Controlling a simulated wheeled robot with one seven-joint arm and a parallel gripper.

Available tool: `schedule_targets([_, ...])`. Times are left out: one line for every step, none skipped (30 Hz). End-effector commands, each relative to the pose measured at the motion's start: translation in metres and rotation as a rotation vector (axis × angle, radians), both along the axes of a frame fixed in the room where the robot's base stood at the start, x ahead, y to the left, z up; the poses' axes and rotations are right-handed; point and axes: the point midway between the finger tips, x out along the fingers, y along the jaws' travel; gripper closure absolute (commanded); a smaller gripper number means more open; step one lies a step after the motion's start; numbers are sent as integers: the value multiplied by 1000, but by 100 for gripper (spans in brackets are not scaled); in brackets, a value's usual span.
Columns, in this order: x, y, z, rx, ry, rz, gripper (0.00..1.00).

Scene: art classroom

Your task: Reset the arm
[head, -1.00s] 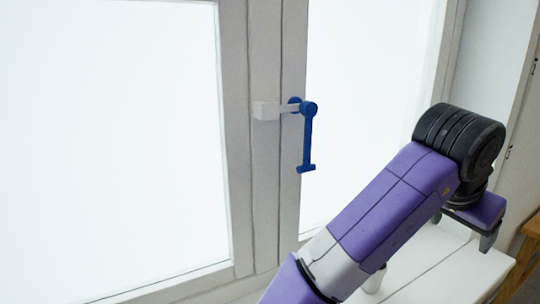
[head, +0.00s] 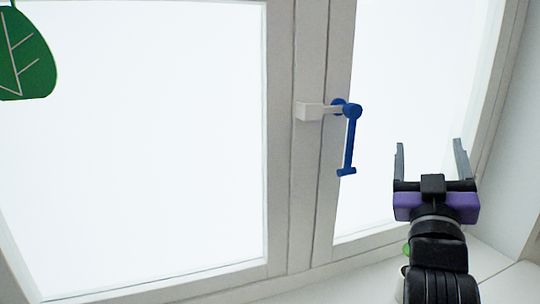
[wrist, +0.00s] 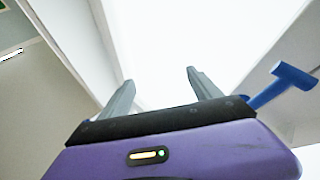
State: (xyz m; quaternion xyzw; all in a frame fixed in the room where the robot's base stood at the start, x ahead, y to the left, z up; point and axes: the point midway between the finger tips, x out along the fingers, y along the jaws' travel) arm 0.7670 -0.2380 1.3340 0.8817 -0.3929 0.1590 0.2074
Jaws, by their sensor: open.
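My gripper (head: 430,162) is purple and black with two grey fingers spread wide apart and nothing between them. In the head view it points up in front of the right window pane, to the right of a blue window handle (head: 349,145). The handle hangs down from its pivot on the window frame, and it looks apart from the gripper. In the wrist view, the open fingers (wrist: 158,92) point up towards the bright pane, and the blue handle (wrist: 282,84) shows at the right edge, outside the fingers.
A white latch block (head: 311,111) sits beside the handle on the window frame (head: 309,200). A green leaf-shaped decoration (head: 27,60) hangs at the upper left. A white sill (head: 495,262) runs below the window. The right-hand wall is close to my gripper.

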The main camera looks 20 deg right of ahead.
Motion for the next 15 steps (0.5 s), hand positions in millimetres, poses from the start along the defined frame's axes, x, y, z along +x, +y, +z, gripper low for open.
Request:
schedule_targets([3,15,-14,-37,19,53,27])
schedule_targets([4,25,-20,-55,23,87,27])
schedule_targets([5,38,-29,-77,30,133,27])
schedule_targets([6,47,-37,-90,35,167,27])
schedule_targets([5,57,-45,-102,41,201,27])
schedule_targets([4,69,-56,-114,49,246,27])
schedule_targets([3,78,-64,-120,54,280,27])
schedule_targets([0,86,-73,-126,62,312,27])
schedule_targets([-3,97,-85,-130,70,355,27])
schedule_targets([-6,105,-94,-130,77,387,27])
schedule_targets([-10,113,-103,-129,84,418,27])
schedule_targets([-15,123,-115,-125,92,458,27])
schedule_targets([-20,131,-124,-120,99,487,27])
schedule_targets([-25,137,-133,-114,106,514,27])
schedule_targets([-33,146,-145,-102,116,550,27])
